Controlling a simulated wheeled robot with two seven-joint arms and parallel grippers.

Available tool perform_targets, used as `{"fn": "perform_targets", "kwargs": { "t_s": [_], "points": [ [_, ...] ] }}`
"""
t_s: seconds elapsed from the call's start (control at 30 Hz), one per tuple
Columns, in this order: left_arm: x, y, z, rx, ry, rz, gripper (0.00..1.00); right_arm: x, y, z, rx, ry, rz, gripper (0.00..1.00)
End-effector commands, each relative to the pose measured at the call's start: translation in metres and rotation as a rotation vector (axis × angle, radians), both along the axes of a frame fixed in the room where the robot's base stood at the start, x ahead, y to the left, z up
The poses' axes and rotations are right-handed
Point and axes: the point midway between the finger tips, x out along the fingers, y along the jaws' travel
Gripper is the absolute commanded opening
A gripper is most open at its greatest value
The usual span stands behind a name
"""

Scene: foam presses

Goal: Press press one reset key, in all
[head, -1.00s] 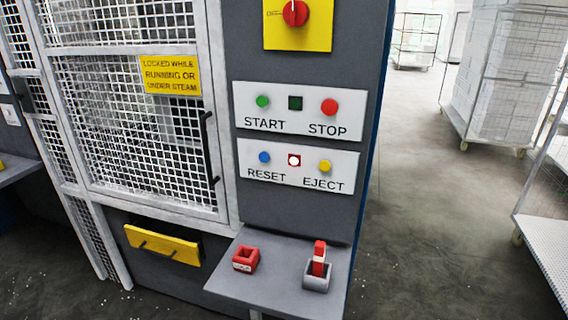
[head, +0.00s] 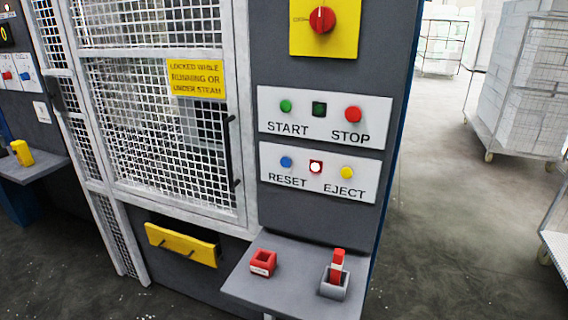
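The blue RESET key (head: 286,162) sits on the lower white panel (head: 276,194) of the press, left of a lit white lamp with a red frame (head: 316,167) and the yellow EJECT key (head: 347,173). Neither of my grippers shows in the head view.
A mesh door (head: 150,130) is at left, with a yellow drawer (head: 182,244). Another press's panel (head: 18,70) is at far left. Wheeled cages (head: 520,85) stand right beyond open floor.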

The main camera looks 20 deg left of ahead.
Motion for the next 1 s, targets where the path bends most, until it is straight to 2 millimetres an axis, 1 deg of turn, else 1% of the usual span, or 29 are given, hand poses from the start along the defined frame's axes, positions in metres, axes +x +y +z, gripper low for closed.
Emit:
{"fn": "perform_targets", "kwargs": {
  "t_s": [0.03,0.1,1.0],
  "points": [
    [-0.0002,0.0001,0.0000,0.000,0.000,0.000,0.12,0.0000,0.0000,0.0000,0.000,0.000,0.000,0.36],
    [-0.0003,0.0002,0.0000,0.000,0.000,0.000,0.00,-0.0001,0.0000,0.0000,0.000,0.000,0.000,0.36],
    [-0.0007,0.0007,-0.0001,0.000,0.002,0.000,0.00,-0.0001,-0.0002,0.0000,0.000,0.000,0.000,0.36]
  ]
}}
